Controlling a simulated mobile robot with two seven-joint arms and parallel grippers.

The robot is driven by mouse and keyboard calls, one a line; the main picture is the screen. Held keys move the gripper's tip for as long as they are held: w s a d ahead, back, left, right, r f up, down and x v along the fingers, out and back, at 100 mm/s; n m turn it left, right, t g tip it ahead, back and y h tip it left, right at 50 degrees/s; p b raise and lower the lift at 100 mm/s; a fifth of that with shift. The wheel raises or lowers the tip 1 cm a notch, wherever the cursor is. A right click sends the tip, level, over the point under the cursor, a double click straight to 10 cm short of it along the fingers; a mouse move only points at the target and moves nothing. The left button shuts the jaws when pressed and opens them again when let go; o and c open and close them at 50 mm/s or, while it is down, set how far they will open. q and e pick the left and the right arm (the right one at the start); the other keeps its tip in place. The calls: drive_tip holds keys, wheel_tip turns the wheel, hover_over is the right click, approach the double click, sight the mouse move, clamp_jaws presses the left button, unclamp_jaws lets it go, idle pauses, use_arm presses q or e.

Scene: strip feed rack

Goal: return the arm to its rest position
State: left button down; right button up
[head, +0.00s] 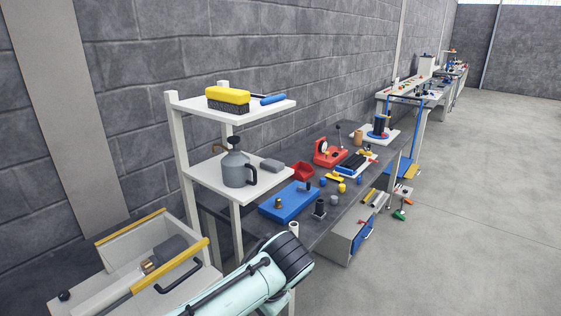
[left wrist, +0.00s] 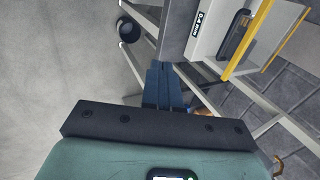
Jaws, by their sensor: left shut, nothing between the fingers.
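One of my pale green arms reaches into the head view from the bottom edge and ends in a dark rounded joint near the bench's front corner. No gripper fingers show in the head view. In the left wrist view my left gripper (left wrist: 164,84) shows its dark blue fingers side by side, shut and empty. The fingers point toward a grey frame post, and I cannot tell the gap between them. My right gripper is not in view.
A white tray with yellow rails (head: 128,246) stands at lower left. Beside it are a white shelf unit (head: 180,163) with a grey can (head: 237,170) and a dark workbench (head: 252,214) with several parts. Open floor (head: 460,220) lies to the right. A dark caster (left wrist: 129,30) shows near the fingers.

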use_arm(q)
drive_tip(key=s+a+f+n+g+h, duration=0.1)
drive_tip(key=s+f+g+h, duration=0.15)
drive_tip(key=f, duration=1.45)
drive_tip(key=s+f+g+h, duration=0.2)
drive_tip(key=f+g+h, duration=0.1)
drive_tip(key=f, duration=1.4)
drive_tip(key=s+a+f+n+h, duration=0.1)
drive_tip(key=s+a+f+n, duration=0.2)
drive_tip(key=s+f+n, duration=0.2)
drive_tip(key=s+a+f+n+h, duration=0.1)
drive_tip(key=s+a+f+n, duration=0.2)
drive_tip(key=s+f, duration=0.8)
drive_tip(key=s+n+t, duration=0.1)
drive_tip(key=s+n, duration=0.1)
drive_tip(key=s, duration=0.3)
drive_tip(key=shift+f+n, duration=0.35)
drive_tip(key=shift+n, duration=0.05)
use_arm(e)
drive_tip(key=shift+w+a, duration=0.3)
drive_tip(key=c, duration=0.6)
use_arm(q)
drive_tip(key=shift+s, duration=0.15)
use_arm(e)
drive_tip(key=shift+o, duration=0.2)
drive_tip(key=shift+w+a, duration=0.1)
